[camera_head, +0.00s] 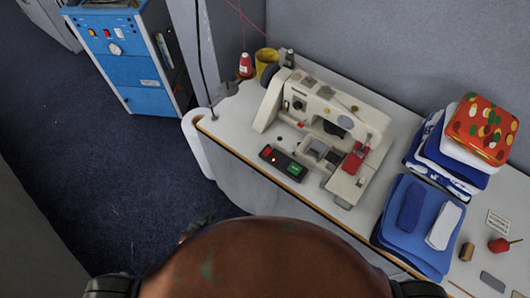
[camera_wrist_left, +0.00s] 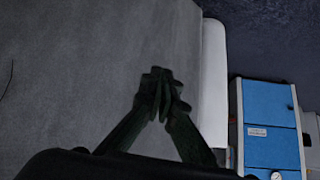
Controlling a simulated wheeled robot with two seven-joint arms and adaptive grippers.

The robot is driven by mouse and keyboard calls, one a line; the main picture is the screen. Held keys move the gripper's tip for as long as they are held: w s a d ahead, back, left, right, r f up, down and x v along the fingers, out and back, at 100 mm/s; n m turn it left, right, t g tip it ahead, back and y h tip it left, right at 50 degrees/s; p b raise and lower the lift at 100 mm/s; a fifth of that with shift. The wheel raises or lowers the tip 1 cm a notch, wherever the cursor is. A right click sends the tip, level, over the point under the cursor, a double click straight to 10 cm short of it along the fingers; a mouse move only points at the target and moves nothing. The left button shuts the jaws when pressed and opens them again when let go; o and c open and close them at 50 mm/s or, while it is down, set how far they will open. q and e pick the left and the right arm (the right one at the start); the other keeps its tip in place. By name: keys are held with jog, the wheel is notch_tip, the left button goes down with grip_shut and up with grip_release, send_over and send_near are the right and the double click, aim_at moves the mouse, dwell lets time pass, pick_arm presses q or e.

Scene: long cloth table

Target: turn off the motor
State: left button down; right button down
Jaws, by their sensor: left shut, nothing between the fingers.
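A white sewing machine (camera_head: 325,112) stands on the long table. On the table top at its near side is a small dark switch box (camera_head: 283,163). It has a red button (camera_head: 267,152) at its left end, a small glowing orange-red light beside that, and a green button (camera_head: 294,169) at its right end. My left gripper (camera_wrist_left: 160,82) shows in the left wrist view, its dark fingers together with nothing between them, in front of a plain grey surface. In the head view only a small bit of it shows at my body's edge, away from the switch box. My right gripper is out of view.
Folded blue cloths (camera_head: 415,230) and a stack topped by a red patterned cloth (camera_head: 480,128) lie to the right. A blue cabinet (camera_head: 130,55) stands on the floor beyond.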

pick_arm(q)
jog(key=w+d+r+m+t+h, duration=0.1)
jog(key=w+d+r+t+h, duration=0.1)
jog(key=w+d+r, duration=0.45)
jog(key=w+d+r+m+t+h, duration=0.1)
jog(key=w+d+r, duration=0.2)
jog(key=r, duration=0.7)
jog(key=d+r+h, duration=0.1)
jog(key=d+r, duration=0.2)
jog(key=r, duration=0.3)
jog(key=d+r+m+t+h, duration=0.1)
jog(key=d+r+h, duration=0.1)
jog(key=d+r, duration=0.2)
jog(key=d+r+t+h+b, duration=0.1)
jog(key=d+r, duration=0.2)
jog(key=r, duration=0.7)
jog(key=shift+w+d+m+h, duration=0.3)
jog(key=shift+w+h, duration=0.1)
jog(key=shift+w, duration=0.05)
jog(key=shift+r, duration=0.1)
send_over(265, 154)
jog(key=s, duration=0.1)
jog(key=shift+a+f+b, duration=0.1)
jog(key=shift+f+b, duration=0.2)
jog(key=shift+f, duration=0.3)
jog(key=f, duration=0.3)
jog(key=shift+w+d+f+b, duration=0.1)
jog(key=shift+w+d+b, duration=0.2)
jog(key=shift+w, duration=0.1)
jog(key=shift+f, duration=0.45)
